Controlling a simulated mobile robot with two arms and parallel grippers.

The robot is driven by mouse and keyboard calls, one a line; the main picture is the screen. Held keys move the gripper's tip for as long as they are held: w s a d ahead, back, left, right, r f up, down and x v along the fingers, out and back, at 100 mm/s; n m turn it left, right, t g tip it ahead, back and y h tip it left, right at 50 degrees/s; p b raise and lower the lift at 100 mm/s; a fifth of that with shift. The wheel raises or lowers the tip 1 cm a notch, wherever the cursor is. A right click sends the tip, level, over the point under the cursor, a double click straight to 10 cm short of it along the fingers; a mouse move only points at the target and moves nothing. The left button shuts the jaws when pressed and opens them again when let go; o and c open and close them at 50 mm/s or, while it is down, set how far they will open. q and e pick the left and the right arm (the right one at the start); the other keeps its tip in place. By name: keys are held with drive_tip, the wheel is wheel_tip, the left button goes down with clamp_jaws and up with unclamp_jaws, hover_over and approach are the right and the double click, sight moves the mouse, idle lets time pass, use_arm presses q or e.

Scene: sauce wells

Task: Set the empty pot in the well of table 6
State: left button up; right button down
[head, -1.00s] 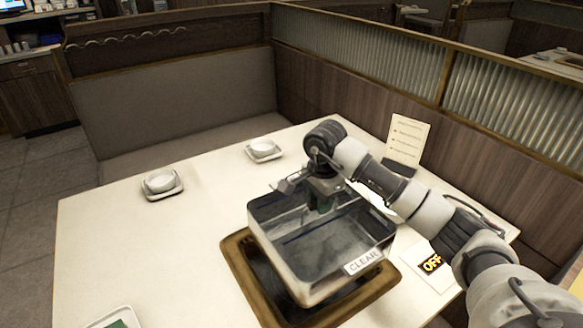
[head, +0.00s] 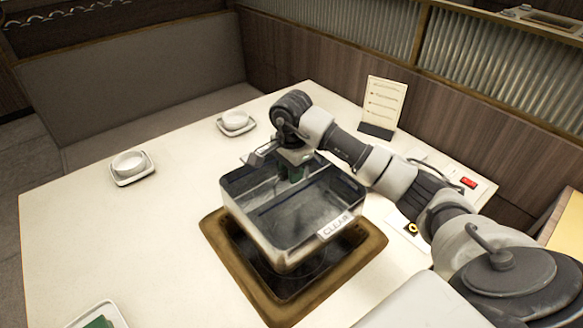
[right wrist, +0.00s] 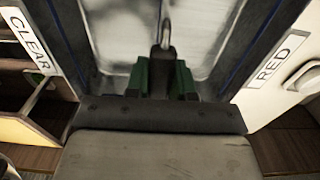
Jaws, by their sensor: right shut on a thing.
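The pot (head: 252,222) is a square metal box with a divider inside and a "CLEAR" label on its rim. It looks empty. My right gripper (head: 296,168) is shut on it, reaching in from above at its far side. In the right wrist view the green fingertips (right wrist: 167,80) close around a thin upright grip of the pot (right wrist: 165,36), between "CLEAR" and "RED" labels. The well (head: 372,250) is a dark square opening with a brown rim in the white table. The pot hangs above it, set toward the back, hiding much of the opening. My left gripper is out of view.
Two white bowls on small plates, one at left (head: 131,165) and one farther back (head: 235,122), stand on the table. A menu card (head: 383,104) stands at the back right. A tray with a green item (head: 100,320) is at bottom left.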

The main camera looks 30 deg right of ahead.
drive_tip(key=b, duration=0.3)
hover_over(292, 211)
drive_tip(key=shift+w+f, duration=0.15)
drive_tip(key=shift+f, duration=1.95)
drive_tip(key=shift+f+b, duration=4.75)
drive_tip(key=shift+f, duration=1.25)
drive_tip(key=shift+f+b, duration=0.35)
drive_tip(key=shift+f, duration=0.05)
drive_tip(key=c, duration=0.9)
unclamp_jaws()
drive_tip(key=shift+o, duration=0.6)
drive_tip(key=shift+f, duration=0.15)
drive_tip(key=o, duration=0.7)
